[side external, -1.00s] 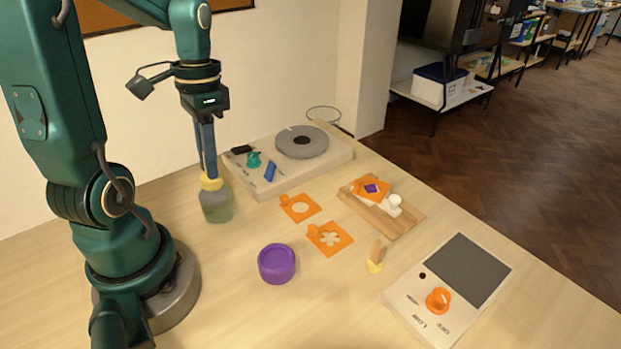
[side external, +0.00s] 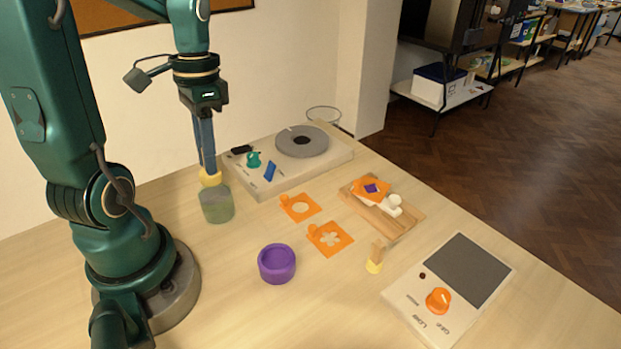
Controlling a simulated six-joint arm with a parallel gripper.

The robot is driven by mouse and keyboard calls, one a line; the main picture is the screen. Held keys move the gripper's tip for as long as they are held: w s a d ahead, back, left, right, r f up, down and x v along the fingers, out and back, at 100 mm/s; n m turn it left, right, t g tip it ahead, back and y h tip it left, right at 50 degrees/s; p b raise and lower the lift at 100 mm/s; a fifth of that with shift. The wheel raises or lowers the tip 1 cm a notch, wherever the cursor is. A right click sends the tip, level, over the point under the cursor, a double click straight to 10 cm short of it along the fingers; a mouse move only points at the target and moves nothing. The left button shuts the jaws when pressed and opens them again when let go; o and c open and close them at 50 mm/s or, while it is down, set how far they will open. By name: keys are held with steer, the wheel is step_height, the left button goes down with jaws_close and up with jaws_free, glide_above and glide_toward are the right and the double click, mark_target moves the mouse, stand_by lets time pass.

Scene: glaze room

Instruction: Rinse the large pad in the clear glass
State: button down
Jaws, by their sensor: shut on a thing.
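My gripper (side external: 209,168) points down at the left of the table, its long blue fingers shut on the large yellow pad (side external: 210,179). The pad is at the mouth of the clear glass (side external: 217,206). I cannot tell whether its lower edge is just inside or just above the rim. The glass stands upright and holds murky greenish liquid. The fingers hide the upper part of the pad.
A smaller yellow pad with a wooden handle (side external: 375,262) and a purple bowl (side external: 277,263) stand at the front. Orange stencils (side external: 330,239) lie mid-table. A turntable unit (side external: 302,141), wooden board (side external: 405,222) and scale (side external: 445,290) stand around them.

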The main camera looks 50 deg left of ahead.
steer(key=shift+r, duration=1.75)
